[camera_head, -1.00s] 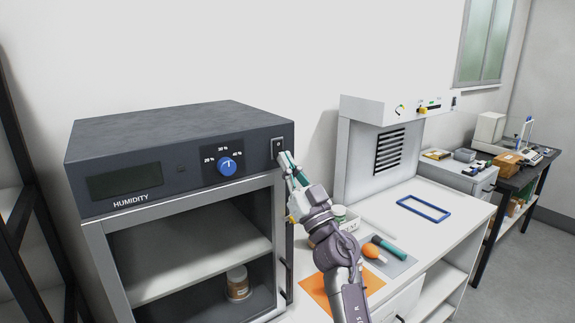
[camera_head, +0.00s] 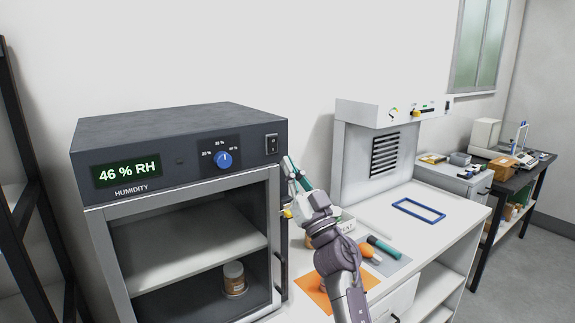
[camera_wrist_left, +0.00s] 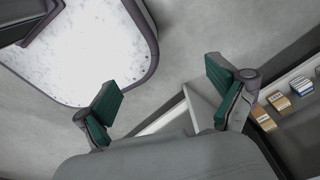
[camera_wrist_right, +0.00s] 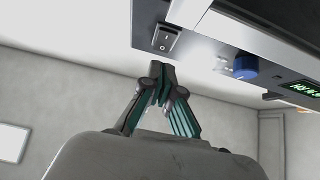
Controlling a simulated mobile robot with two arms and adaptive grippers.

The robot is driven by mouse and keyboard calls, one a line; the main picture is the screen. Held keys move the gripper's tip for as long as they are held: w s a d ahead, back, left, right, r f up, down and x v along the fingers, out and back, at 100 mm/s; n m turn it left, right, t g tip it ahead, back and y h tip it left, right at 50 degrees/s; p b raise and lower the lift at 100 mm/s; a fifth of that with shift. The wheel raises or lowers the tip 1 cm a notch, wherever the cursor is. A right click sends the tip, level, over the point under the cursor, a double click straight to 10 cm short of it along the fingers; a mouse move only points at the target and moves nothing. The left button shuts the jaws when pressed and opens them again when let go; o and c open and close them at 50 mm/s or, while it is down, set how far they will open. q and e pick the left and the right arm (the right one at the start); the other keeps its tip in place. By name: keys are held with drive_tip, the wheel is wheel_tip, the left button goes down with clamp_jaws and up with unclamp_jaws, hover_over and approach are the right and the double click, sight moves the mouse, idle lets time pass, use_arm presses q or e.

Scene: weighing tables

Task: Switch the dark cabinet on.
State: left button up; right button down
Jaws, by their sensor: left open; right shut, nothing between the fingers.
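The dark cabinet (camera_head: 182,140) stands at the left in the head view, with its display (camera_head: 128,174) lit and reading 46 % RH. Its rocker switch (camera_head: 272,144) is at the right end of the front panel; it also shows in the right wrist view (camera_wrist_right: 165,38). A blue knob (camera_head: 223,160) sits left of the switch. My right gripper (camera_head: 291,163) is shut and empty, just right of and below the switch, apart from it. In its wrist view the fingertips (camera_wrist_right: 162,66) are below the switch. My left gripper (camera_wrist_left: 165,95) is open and empty, away from the cabinet.
A brown jar (camera_head: 235,280) stands inside the cabinet. Right of it, a white bench (camera_head: 430,235) holds an orange mat (camera_head: 314,296), a blue frame (camera_head: 419,210) and a teal-handled tool (camera_head: 384,246). A white hood (camera_head: 352,150) stands behind. A dark table with instruments is at the far right.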

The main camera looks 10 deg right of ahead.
use_arm(q)
wheel_tip(320, 180, down, 4)
drive_tip(key=b, duration=0.3)
drive_tip(key=shift+s+r, duration=0.1)
drive_tip(key=shift+r, duration=0.1)
use_arm(e)
drive_tip(key=s+d+f, duration=0.2)
drive_tip(key=s+f, duration=0.3)
drive_tip(key=f, duration=0.3)
drive_tip(key=shift+s, duration=0.15)
